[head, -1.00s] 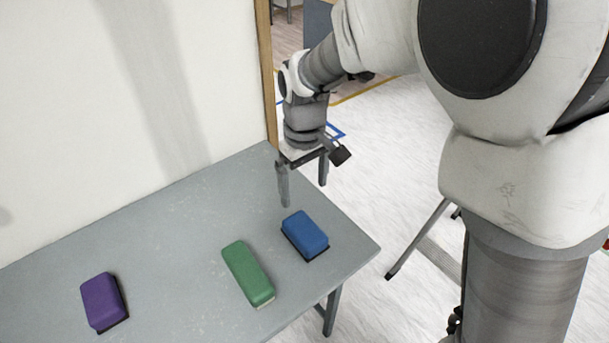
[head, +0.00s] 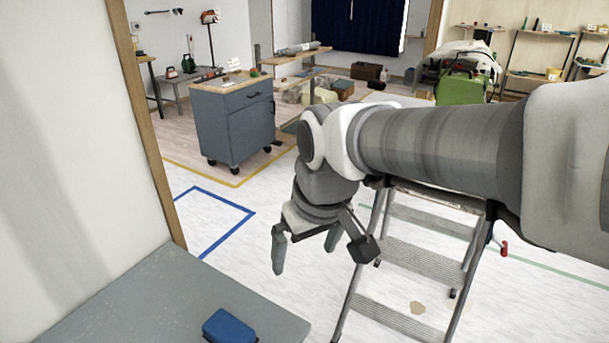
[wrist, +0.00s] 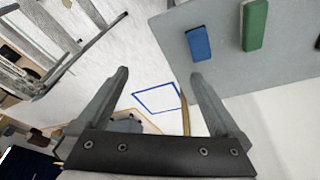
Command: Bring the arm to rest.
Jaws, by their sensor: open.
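My gripper (head: 305,255) is open and empty in the head view. It hangs from my arm past the right far edge of the grey table, over the white floor. In the wrist view my gripper (wrist: 158,90) shows both fingers spread with nothing between them. A blue block (head: 230,327) lies on the table at the bottom of the head view, partly cut off. The blue block (wrist: 199,43) and a green block (wrist: 254,25) both show on the table in the wrist view, apart from the fingers.
The grey table (head: 165,300) stands against a white wall with a wooden edge post (head: 148,120). A stepladder (head: 400,270) stands just right of my gripper. A grey wheeled cabinet (head: 235,125) stands farther back. Blue tape (head: 215,245) marks open floor.

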